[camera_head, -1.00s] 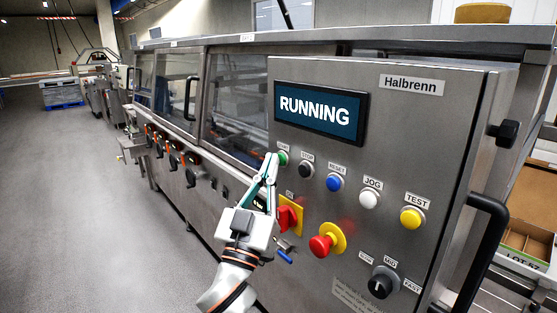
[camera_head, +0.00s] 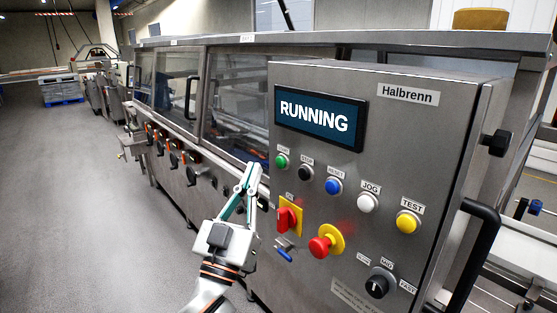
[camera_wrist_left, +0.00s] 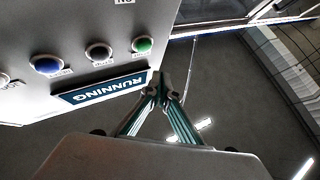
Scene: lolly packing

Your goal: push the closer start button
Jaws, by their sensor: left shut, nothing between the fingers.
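The green start button (camera_head: 282,161) is at the upper left of the grey control panel (camera_head: 330,185), below the screen (camera_head: 320,116), which reads RUNNING. My left gripper (camera_head: 254,166) is shut and empty. Its fingertips are left of the green button in the head view, with a gap between them. In the left wrist view the panel is upside down; the green button (camera_wrist_left: 142,44) is above the fingertips (camera_wrist_left: 160,82) and apart from them. My right gripper is not in view.
Black (camera_head: 305,172), blue (camera_head: 333,185), white (camera_head: 368,203) and yellow (camera_head: 407,222) buttons run right of the green one. A red switch (camera_head: 289,218) and a red emergency knob (camera_head: 322,246) are below. A black handle (camera_head: 484,235) juts out at right. Open floor lies left.

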